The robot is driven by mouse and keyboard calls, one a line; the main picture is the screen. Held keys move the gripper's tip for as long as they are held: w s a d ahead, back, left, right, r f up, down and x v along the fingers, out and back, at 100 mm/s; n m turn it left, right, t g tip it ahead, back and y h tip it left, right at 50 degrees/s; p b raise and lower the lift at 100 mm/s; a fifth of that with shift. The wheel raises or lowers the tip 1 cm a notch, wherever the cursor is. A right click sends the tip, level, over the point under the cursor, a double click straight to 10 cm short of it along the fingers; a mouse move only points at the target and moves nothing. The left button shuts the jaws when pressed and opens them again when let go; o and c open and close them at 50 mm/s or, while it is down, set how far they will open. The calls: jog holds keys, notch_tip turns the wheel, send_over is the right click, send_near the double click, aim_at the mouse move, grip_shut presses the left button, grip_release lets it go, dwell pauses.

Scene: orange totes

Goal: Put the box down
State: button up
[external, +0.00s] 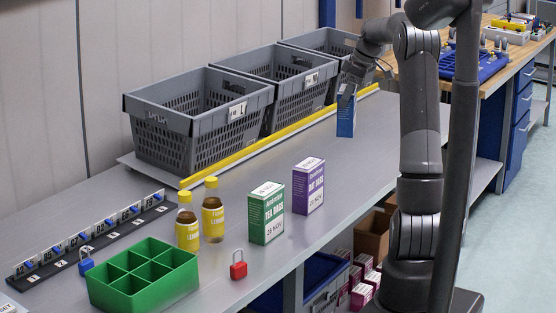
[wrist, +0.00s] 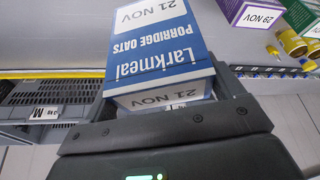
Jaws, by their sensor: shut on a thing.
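A blue box (external: 346,118) with a white label is at my gripper (external: 347,90), over the far part of the grey table in the external view. In the wrist view the blue box (wrist: 160,55) reads Larkmeal Porridge Oats, 21 NOV, and appears upside down. My gripper (wrist: 165,108) is shut on the box, with a dark finger on each side of it. In the external view the box hangs below the fingers, close to the tabletop. I cannot tell whether its bottom touches the table.
Three grey crates (external: 196,84) stand behind a yellow-edged rail (external: 270,140) on the left. A purple box (external: 309,188), a green box (external: 267,215), two yellow-labelled bottles (external: 213,212), a green divided tray (external: 145,278) and red and blue padlocks stand nearer. Tabletop between purple and blue boxes is clear.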

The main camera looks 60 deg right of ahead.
jog(key=w+a+n+g+y, duration=0.1)
jog(key=w+a+n, duration=0.3)
jog(key=a, duration=0.5)
jog(key=w+a+n+g+y, duration=0.1)
jog(key=w+a+n+g, duration=0.15)
jog(key=a+n, duration=0.45)
jog(key=w+a+n+g+y, duration=0.15)
jog(key=w+a, duration=0.35)
jog(key=a, duration=0.6)
jog(key=w+a+f, duration=0.3)
jog(key=a+f, duration=0.2)
jog(key=f, duration=0.3)
jog(key=w+a+f+n, duration=0.1)
jog(key=w+a+f, duration=0.2)
jog(key=a+f, duration=0.2)
jog(key=shift+w+f+t+h, duration=0.2)
jog(key=shift+f+t+h, duration=0.25)
jog(key=shift+f, duration=0.95)
jog(key=shift+f, duration=0.1)
jog(key=o, duration=1.3)
